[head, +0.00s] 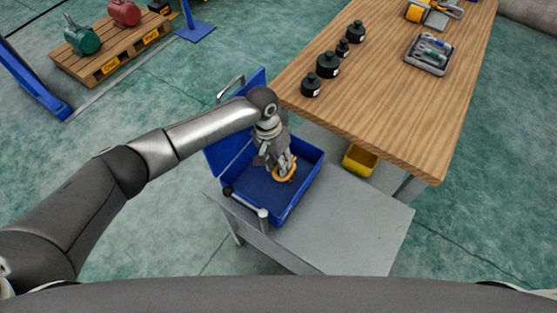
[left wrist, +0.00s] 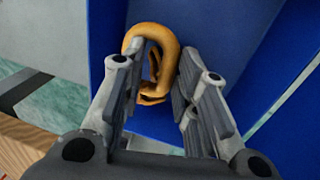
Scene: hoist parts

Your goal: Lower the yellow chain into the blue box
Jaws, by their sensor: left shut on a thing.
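The yellow chain (head: 286,171) hangs at the fingertips of my left gripper (head: 284,164), inside the opening of the blue box (head: 301,192). In the left wrist view the chain (left wrist: 168,48) is a thick orange-yellow link with more of it below, between the fingers of my left gripper (left wrist: 158,85). That gripper is shut on it. The box's blue wall (left wrist: 235,40) surrounds the chain there. The box has its lid raised on the left. I cannot tell whether the chain touches the box floor. My right gripper is in neither view.
The box stands on a grey cart (head: 345,225) with a handle (head: 245,205) at its left. A wooden table (head: 400,105) holds several black weights (head: 328,65) and a grey tool tray (head: 430,55). A yellow bin (head: 359,160) is under the table edge. The cart's right side is clear.

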